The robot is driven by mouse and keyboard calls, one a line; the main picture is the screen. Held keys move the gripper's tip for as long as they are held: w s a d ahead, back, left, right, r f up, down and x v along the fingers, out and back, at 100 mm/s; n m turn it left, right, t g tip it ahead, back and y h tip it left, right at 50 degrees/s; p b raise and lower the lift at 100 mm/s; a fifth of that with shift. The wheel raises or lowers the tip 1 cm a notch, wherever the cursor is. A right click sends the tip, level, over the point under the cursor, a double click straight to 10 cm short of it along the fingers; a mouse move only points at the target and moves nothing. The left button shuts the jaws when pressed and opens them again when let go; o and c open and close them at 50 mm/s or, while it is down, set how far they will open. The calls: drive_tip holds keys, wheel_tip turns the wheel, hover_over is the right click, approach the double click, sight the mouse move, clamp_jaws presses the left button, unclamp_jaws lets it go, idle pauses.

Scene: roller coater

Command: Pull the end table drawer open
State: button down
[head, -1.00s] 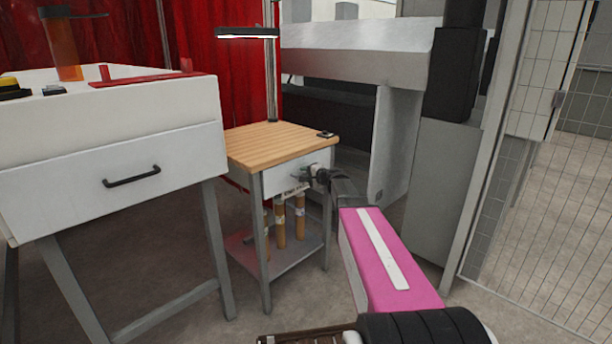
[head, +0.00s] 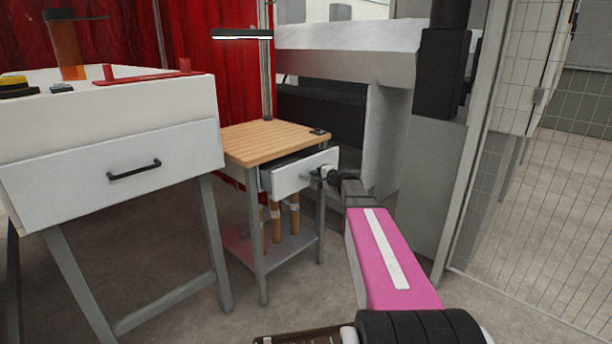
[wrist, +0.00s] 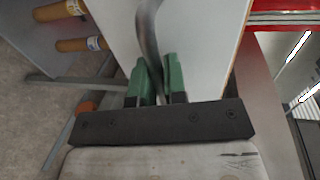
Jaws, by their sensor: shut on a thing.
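The end table (head: 272,138) has a wooden top and grey legs. Its white-fronted drawer (head: 292,178) stands partly open, with a dark gap behind its front. My gripper (head: 318,173) is at the drawer front in the head view. In the wrist view, the green fingertips of my gripper (wrist: 160,84) are shut on the curved grey drawer handle (wrist: 148,32). The white drawer front (wrist: 205,45) fills the middle behind them. In the head view my gripper hides most of the handle.
A larger white cabinet (head: 110,120) with a black-handled drawer stands at left. Brown rolls (head: 294,215) stand on the end table's lower shelf (head: 280,250). A mesh fence (head: 550,170) is at right. Bare floor (head: 290,305) lies in front of the end table.

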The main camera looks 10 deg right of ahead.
drive_tip(key=f+v, duration=0.3)
drive_tip(key=v, duration=1.2)
drive_tip(key=shift+s+d, duration=0.2)
drive_tip(key=shift+s, duration=0.2)
drive_tip(key=shift+f, duration=0.1)
drive_tip(key=c, duration=1.2)
unclamp_jaws()
drive_tip(key=v, duration=1)
drive_tip(key=shift+s+d, duration=0.25)
drive_tip(key=shift+s, duration=0.05)
